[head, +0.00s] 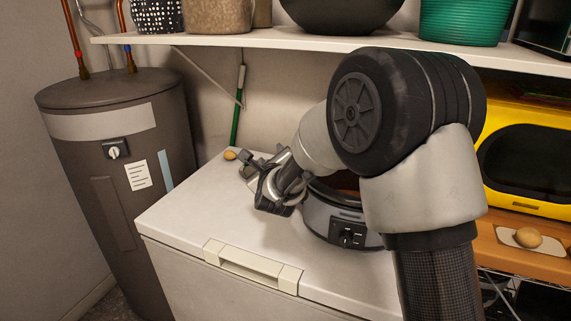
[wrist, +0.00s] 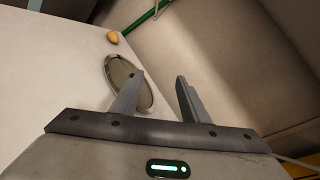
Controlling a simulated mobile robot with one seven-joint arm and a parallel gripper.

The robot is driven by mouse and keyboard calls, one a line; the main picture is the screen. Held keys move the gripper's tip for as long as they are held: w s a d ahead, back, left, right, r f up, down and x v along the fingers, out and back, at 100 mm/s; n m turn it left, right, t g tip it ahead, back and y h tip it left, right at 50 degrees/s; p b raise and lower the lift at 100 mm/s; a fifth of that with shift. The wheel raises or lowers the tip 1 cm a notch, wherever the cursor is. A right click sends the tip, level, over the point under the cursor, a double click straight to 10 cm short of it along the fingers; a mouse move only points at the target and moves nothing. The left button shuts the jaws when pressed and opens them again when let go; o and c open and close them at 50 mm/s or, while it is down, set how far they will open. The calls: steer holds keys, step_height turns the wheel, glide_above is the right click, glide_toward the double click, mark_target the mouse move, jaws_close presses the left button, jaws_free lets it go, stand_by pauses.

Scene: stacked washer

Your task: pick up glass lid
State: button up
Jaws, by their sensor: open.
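The glass lid (wrist: 120,75) shows in the wrist view as a dark see-through oval with a pale rim, lying on the white chest freezer top (wrist: 50,75). My gripper (wrist: 159,76) is open and empty. Its left finger overlaps the lid's near right part in the picture; I cannot tell whether it touches. The right finger is clear of the lid, over the wall side. In the head view my gripper (head: 256,178) is low over the freezer top's far part, left of a grey cooker, and hides most of the lid.
A small brown egg-like item (head: 230,155) lies past the lid. The grey cooker (head: 345,234) stands close to my arm. A shelf (head: 300,39) with baskets hangs above. A dark tank (head: 120,170) stands left. The freezer top's front left is clear.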

steer(key=a+f+m+b, duration=0.1)
steer(key=f+m, duration=0.2)
steer(key=f, duration=0.1)
steer(key=f+m+t+h+b, duration=0.1)
steer(key=f+m, duration=0.2)
steer(key=f, duration=0.2)
steer(key=w+a+f+m+t+h+b, duration=0.1)
steer(key=f+m, duration=0.1)
steer(key=f, duration=0.2)
steer(key=shift+a+f+m, duration=0.2)
steer(key=shift+a+m, duration=0.1)
steer(key=shift+m, duration=0.1)
steer(key=shift+w+f+m+h, duration=0.15)
steer(key=shift+m+h, duration=0.15)
steer(key=shift+h, duration=0.1)
steer(key=w, duration=1.1)
steer(key=shift+w, duration=0.3)
steer(key=shift+w+a+b, duration=0.2)
steer(key=shift+w+b, duration=0.05)
steer(key=shift+w, duration=1.1)
steer(key=shift+w+a+b, duration=0.2)
steer(key=shift+w+b, duration=0.05)
steer(key=shift+w, duration=1.1)
jaws_close()
steer(key=shift+r, duration=0.25)
